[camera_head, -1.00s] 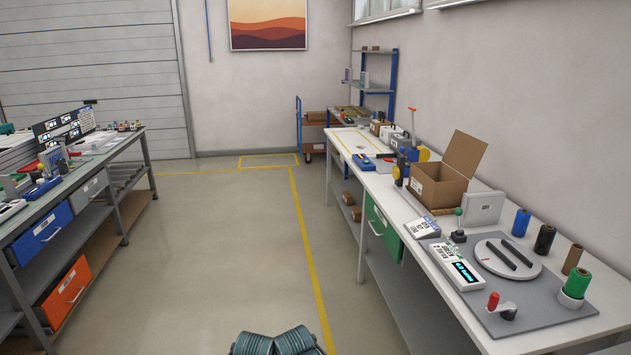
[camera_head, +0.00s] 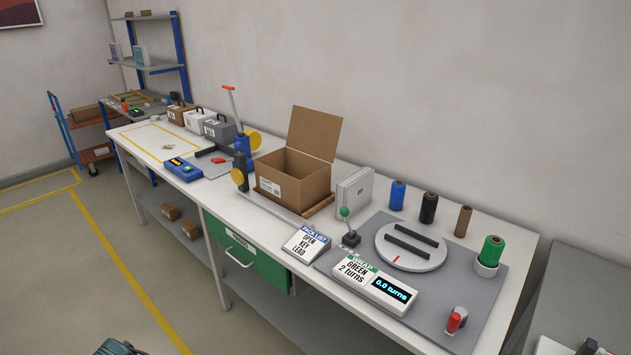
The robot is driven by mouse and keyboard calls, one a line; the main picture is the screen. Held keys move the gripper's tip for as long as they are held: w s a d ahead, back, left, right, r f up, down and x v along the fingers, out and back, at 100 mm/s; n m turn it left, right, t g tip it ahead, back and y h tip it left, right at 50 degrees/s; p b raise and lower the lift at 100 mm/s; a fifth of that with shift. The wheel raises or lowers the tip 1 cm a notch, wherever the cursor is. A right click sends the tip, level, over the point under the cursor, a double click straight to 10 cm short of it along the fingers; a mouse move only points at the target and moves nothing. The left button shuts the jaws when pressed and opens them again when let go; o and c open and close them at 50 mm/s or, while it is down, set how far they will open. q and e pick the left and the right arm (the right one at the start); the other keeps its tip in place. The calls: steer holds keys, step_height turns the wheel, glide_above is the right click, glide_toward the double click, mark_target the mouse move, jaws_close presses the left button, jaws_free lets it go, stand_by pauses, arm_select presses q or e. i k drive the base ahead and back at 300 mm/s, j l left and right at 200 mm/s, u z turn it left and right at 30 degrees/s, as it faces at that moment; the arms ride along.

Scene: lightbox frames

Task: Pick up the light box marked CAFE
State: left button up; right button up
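I cannot read the word CAFE on anything in the head view. A pale grey flat box (camera_head: 355,195) stands upright on the white bench, right of the open carton, with a small dark marking too small to read. Three handled cases stand further back on the bench: a brown one (camera_head: 180,112), a white one (camera_head: 195,120) and a grey one (camera_head: 219,130). Their labels are too small to read.
The white bench (camera_head: 145,140) holds an open carton (camera_head: 292,180), a pack list sign (camera_head: 307,241), a counter reading 0.0 turns (camera_head: 376,285), a round turntable (camera_head: 411,247) and several spools. A green drawer (camera_head: 245,255) is below. The floor at left (camera_head: 60,270) is clear.

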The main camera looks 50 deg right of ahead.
mark_target(354, 192)
steer(key=i, duration=1.8)
steer(key=i+z, duration=0.3)
steer(key=i, duration=0.25)
steer(key=i+j+z, duration=0.15)
steer(key=i+z, duration=0.2)
steer(key=i, duration=0.2)
steer(key=z, duration=3.35)
